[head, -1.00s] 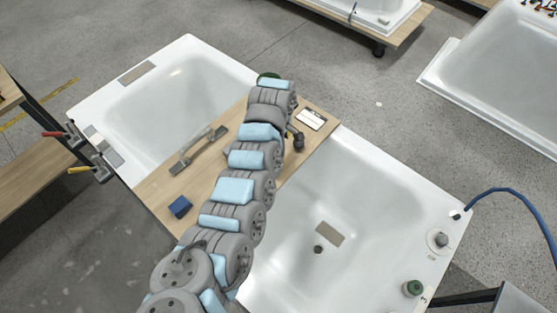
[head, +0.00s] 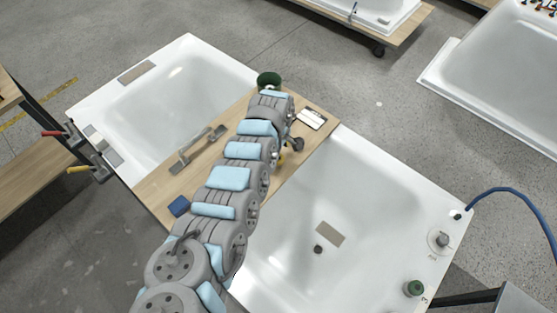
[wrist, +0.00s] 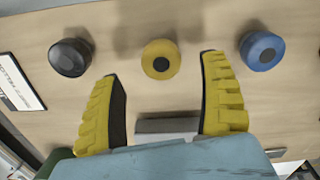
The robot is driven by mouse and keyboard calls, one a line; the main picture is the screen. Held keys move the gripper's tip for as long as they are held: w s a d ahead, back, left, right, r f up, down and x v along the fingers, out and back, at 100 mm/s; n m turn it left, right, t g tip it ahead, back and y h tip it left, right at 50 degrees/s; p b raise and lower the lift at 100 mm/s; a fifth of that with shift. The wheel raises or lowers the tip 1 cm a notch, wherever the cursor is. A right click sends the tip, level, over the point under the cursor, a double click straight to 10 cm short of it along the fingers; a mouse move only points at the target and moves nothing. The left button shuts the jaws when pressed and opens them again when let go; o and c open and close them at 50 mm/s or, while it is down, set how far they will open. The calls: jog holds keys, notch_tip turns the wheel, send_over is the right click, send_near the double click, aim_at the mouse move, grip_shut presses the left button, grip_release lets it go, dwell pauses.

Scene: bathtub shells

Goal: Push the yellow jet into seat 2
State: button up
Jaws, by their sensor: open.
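The yellow jet (wrist: 160,59) stands on the wooden board (wrist: 210,18), between a black jet (wrist: 71,57) and a blue jet (wrist: 262,50) in the wrist view. My gripper (wrist: 160,68) is open and empty, its yellow-padded fingers pointing toward the yellow jet, one to each side. Whether the fingertips reach around it is unclear.
A green jet (head: 414,288) stands on the rim by a "3". A blue hose (head: 510,193) arches at right.

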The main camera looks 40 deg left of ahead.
aim_at(278, 158)
notch_tip(278, 158, down, 4)
jog(key=shift+s+f+b, duration=0.15)
jog(key=shift+b, duration=0.55)
jog(key=c, duration=1.3)
